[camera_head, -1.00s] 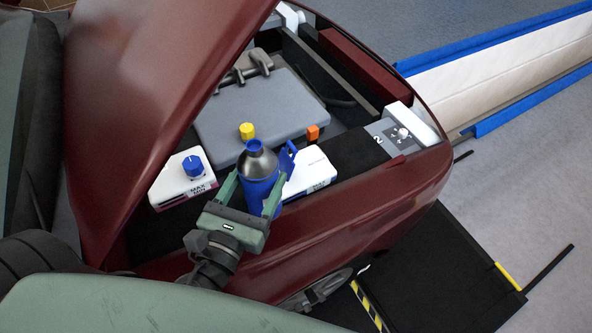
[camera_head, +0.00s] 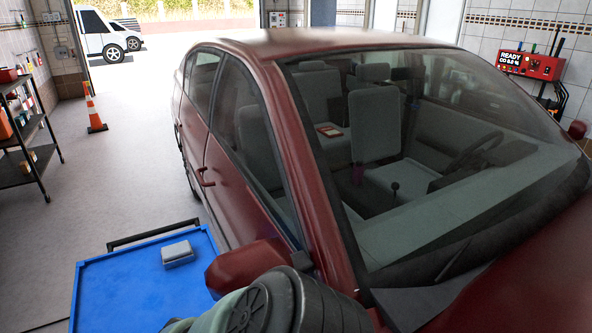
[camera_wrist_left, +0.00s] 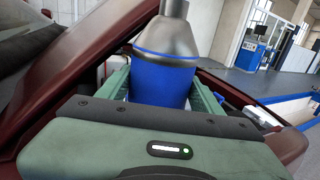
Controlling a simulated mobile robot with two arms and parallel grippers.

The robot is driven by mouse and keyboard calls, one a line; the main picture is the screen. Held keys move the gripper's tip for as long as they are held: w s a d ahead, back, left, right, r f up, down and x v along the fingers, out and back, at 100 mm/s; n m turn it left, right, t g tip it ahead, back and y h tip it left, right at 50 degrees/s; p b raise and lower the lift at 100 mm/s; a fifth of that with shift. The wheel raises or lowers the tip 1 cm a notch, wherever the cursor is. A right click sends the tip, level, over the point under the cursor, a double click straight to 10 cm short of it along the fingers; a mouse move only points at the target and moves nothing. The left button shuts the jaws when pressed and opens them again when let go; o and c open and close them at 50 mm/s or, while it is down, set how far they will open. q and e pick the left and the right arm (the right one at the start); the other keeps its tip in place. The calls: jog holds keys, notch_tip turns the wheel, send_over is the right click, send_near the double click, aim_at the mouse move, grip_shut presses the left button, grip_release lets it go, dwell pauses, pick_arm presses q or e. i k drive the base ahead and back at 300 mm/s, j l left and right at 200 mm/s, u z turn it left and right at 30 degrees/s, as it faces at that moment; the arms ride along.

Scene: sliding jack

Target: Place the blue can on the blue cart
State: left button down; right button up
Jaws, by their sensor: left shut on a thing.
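The blue can (camera_wrist_left: 162,78) shows in the left wrist view, with a blue body and a grey metal shoulder and neck. My left gripper (camera_wrist_left: 160,92) is shut on it, one green finger on each side. The can's lower end is hidden behind the gripper body. The head view shows neither the can nor the left gripper's fingers. The blue cart (camera_head: 120,290) stands at the lower left of the head view, beside the red car. A small grey box (camera_head: 178,253) lies on its top. My right gripper is not in view.
The red car (camera_head: 240,190) fills the middle and right of the head view, its side mirror (camera_head: 245,268) close to the cart. A dark shelf (camera_head: 25,150) stands at the far left. An orange cone (camera_head: 94,110) stands on open floor behind the cart.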

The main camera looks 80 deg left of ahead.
aim_at(155, 311)
jog(key=u, duration=1.25)
jog(key=k+j+u, duration=0.1)
jog(key=u, duration=1.4)
